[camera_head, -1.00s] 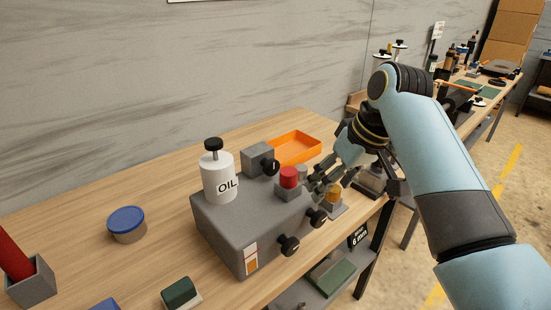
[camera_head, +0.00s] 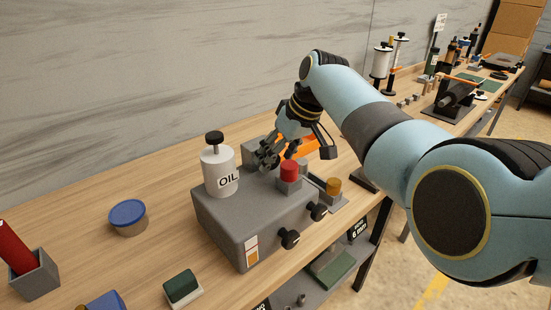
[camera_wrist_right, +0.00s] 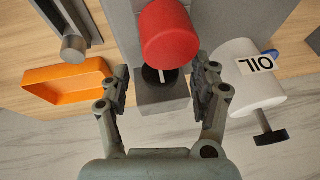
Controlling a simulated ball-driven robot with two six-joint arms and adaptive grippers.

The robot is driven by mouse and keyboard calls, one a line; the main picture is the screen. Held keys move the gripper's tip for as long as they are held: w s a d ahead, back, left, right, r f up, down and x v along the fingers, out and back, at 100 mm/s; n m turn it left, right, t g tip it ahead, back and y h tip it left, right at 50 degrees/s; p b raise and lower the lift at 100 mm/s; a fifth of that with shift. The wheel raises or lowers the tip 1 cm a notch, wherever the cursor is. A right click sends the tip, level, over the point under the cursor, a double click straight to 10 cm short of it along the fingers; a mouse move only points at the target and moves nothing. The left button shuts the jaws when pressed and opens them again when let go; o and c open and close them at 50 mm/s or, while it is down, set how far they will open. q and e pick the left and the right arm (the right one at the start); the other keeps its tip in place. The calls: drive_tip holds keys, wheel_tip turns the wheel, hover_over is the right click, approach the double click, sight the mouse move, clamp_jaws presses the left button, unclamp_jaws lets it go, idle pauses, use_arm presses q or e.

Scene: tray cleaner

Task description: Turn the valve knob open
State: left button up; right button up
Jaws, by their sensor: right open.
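The valve knob (camera_wrist_right: 152,76) is black with a white mark and sits on a small grey block (camera_wrist_right: 160,92) in the right wrist view. It shows between the fingers there, partly hidden behind the red button (camera_wrist_right: 168,35). My right gripper (camera_head: 272,157) is open at the block (camera_head: 252,149) in the head view, where its fingers hide most of the knob. In the wrist view my right gripper (camera_wrist_right: 160,80) has one finger on each side of the knob, with gaps; I cannot tell contact. My left gripper is not in view.
The grey machine (camera_head: 240,228) carries a white oil bottle (camera_head: 219,172) close left of the gripper, and two more black knobs (camera_head: 290,239) on its front. An orange tray (camera_wrist_right: 65,82) lies behind. A blue-lidded tub (camera_head: 128,217) stands left on the table.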

drive_tip(key=shift+w+a+f, duration=0.1)
drive_tip(key=shift+a+f, duration=0.1)
drive_tip(key=shift+f, duration=0.35)
drive_tip(key=c, duration=1.2)
drive_tip(key=shift+w+d+f+y+b, duration=0.15)
drive_tip(key=shift+y+b, duration=0.25)
drive_tip(key=shift+b, duration=0.2)
drive_tip(key=g+y+b, duration=0.1)
drive_tip(key=y+b, duration=0.1)
drive_tip(key=b, duration=0.1)
drive_tip(key=shift+f+m+g+b, duration=0.2)
drive_tip(key=shift+m+g+b, duration=0.15)
drive_tip(key=shift+m+g, duration=0.05)
drive_tip(key=shift+r+y, duration=0.25)
drive_tip(key=shift+y, duration=0.05)
